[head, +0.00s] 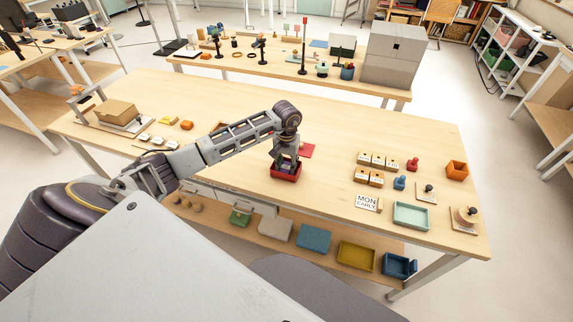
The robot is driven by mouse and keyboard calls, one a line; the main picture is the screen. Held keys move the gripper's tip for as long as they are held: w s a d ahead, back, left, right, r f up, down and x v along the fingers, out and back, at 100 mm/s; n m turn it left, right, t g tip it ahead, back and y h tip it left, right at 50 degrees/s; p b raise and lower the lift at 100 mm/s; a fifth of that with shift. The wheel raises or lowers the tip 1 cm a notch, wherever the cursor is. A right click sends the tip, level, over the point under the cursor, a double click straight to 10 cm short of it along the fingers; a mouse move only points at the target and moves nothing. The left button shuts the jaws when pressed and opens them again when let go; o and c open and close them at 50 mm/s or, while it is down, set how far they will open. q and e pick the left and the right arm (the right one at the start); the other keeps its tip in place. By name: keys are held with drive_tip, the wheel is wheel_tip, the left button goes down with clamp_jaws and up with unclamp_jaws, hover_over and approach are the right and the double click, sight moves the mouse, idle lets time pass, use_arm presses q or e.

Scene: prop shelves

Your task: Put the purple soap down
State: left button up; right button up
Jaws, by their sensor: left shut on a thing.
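My left gripper (287,165) points down into a small red open box (286,178) near the middle of the table (330,210). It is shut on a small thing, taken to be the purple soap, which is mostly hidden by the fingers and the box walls. I cannot tell whether the soap touches the box floor. A flat red piece (307,150) lies just behind and to the right of the box. My right gripper is not in view.
To the right are wooden blocks (370,178), a red stamp (412,164), a blue stamp (400,183), an orange cup (457,170), a "MON EARLY" card (367,202) and a pale green tray (411,215). Coloured bins, including a yellow one (356,255), sit on the lower shelf.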

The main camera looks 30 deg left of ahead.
sight(286, 166)
use_arm(q)
drive_tip(key=shift+f, duration=0.2)
drive_tip(key=o, duration=1.2)
drive_tip(key=shift+r, duration=0.15)
wheel_tip(286, 166, up, 12)
